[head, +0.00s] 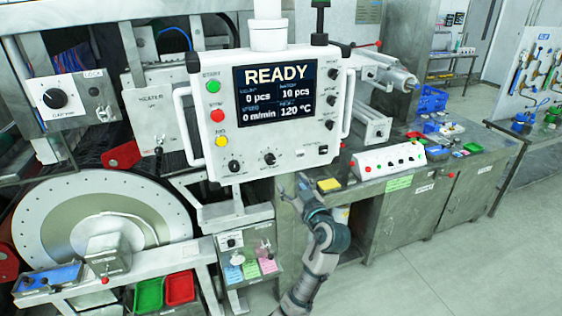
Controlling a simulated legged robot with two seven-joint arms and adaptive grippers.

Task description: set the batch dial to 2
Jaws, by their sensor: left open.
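The white control panel (260,110) carries a screen (273,92) that shows READY, 10 pcs, 0 pcs, 0 m/min and 120 °C. Several black dials sit on it: a column right of the screen, including an upper dial (333,74), and two below, including a lower dial (269,158). The labels are too small to tell which is the batch dial or where it points. My left gripper (291,184) is open and empty, just below the panel's lower edge, apart from every dial. My right gripper is not in view.
Green, red and yellow buttons (216,115) line the panel's left side, between side handles (182,125). A white button box (388,160) and a yellow block (329,185) are on the bench at right. A large drum (60,215) stands at left. Floor at lower right is clear.

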